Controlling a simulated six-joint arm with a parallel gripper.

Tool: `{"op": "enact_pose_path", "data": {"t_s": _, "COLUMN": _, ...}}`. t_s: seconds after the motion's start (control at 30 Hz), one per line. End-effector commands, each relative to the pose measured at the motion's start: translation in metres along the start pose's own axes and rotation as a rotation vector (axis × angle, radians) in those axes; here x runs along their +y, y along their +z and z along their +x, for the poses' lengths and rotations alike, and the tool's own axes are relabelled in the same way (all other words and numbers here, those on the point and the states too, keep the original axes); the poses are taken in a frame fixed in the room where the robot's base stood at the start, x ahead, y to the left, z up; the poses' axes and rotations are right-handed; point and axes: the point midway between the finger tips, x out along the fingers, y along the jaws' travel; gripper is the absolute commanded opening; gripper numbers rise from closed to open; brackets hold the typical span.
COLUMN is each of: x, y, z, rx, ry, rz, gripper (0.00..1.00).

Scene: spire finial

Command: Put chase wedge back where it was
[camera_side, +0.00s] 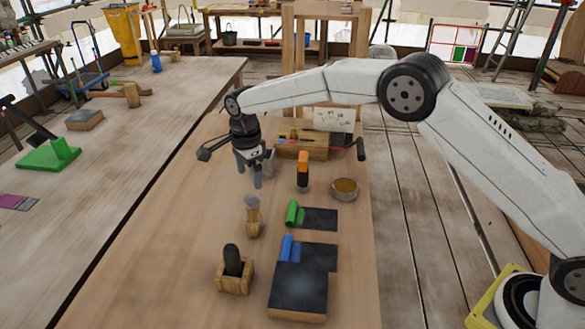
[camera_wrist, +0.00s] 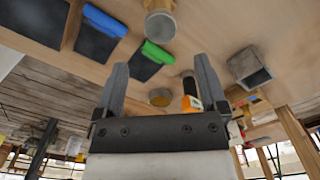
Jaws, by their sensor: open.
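My gripper (camera_side: 249,172) is open and empty above the wooden bench, pointing down. In the wrist view its two fingers (camera_wrist: 159,75) stand wide apart with nothing between them. No label shows which thing is the chase wedge. A green piece (camera_side: 292,212) and a blue piece (camera_side: 286,248) each lie at the left end of a dark pad, to the right and nearer the camera than my gripper. Both also show in the wrist view, green (camera_wrist: 157,52) and blue (camera_wrist: 105,20). My gripper touches neither.
A round-topped wooden tool (camera_side: 253,218) stands just nearer than my gripper. A grey hollow block (camera_wrist: 250,68), an orange-topped tool (camera_side: 303,168) and a round tin (camera_side: 345,188) are close by. A dark-topped block (camera_side: 298,287) and a wooden holder (camera_side: 234,278) stand in front.

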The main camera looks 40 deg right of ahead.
Motion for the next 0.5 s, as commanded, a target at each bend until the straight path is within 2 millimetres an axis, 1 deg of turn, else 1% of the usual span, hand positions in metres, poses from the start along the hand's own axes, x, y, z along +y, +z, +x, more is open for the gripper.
{"op": "enact_pose_path", "data": {"t_s": 0.17, "x": 0.005, "y": -0.009, "z": -0.004, "rx": -0.002, "ry": -0.009, "rz": -0.055, "gripper": 0.92}}
{"op": "enact_pose_path", "data": {"t_s": 0.27, "x": 0.012, "y": -0.017, "z": -0.008, "rx": -0.003, "ry": -0.019, "rz": -0.122, "gripper": 0.92}}
{"op": "enact_pose_path", "data": {"t_s": 0.37, "x": 0.023, "y": -0.029, "z": -0.013, "rx": -0.003, "ry": -0.032, "rz": -0.212, "gripper": 0.92}}
{"op": "enact_pose_path", "data": {"t_s": 0.5, "x": 0.043, "y": -0.047, "z": -0.02, "rx": 0.0, "ry": -0.055, "rz": -0.359, "gripper": 0.92}}
